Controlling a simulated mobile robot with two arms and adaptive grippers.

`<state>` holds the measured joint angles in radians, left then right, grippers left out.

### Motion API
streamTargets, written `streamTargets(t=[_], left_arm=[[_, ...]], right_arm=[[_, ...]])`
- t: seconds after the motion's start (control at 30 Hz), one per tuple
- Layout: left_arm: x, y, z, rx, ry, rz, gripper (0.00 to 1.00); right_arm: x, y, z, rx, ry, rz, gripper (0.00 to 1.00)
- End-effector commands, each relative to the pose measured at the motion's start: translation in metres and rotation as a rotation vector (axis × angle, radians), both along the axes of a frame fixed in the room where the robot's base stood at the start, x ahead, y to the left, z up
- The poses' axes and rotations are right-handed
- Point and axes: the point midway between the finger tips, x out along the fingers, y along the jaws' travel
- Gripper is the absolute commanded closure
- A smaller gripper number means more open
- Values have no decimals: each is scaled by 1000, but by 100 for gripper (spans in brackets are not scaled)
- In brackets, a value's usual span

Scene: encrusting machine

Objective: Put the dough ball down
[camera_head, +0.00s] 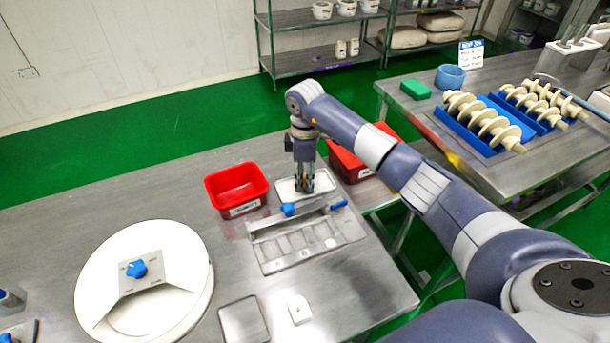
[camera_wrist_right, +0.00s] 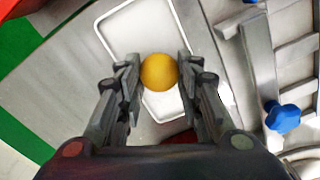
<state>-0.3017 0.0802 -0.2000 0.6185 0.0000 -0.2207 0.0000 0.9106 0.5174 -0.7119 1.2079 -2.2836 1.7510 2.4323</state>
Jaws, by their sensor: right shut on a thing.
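The dough ball (camera_wrist_right: 159,72) is a round orange-yellow ball in the right wrist view, between the fingertips of my right gripper (camera_wrist_right: 158,80). The gripper is shut on it. The ball is over a white tray (camera_wrist_right: 128,32), and I cannot tell whether it touches the tray. In the head view my right gripper (camera_head: 305,186) points down over the same white tray (camera_head: 285,190), and its fingers hide the ball. My left gripper is not in view.
A red bin (camera_head: 236,190) stands left of the tray and another red bin (camera_head: 350,165) right of it. A metal fixture with blue knobs (camera_head: 305,235) lies just in front. A round white machine part (camera_head: 180,275) is at the left. Auger screws (camera_head: 484,122) lie on another table.

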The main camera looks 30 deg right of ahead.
Motion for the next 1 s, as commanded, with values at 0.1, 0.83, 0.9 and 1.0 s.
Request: streamTargets(t=[0.1,0.83,0.9,1.0], left_arm=[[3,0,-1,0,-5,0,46],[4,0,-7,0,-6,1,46],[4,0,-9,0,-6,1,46],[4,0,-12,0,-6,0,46]], right_arm=[[0,0,-3,0,1,-1,62],[1,-1,44,-1,-5,-1,47],[1,0,60,-1,-5,0,47],[1,0,81,-1,-5,-1,47]])
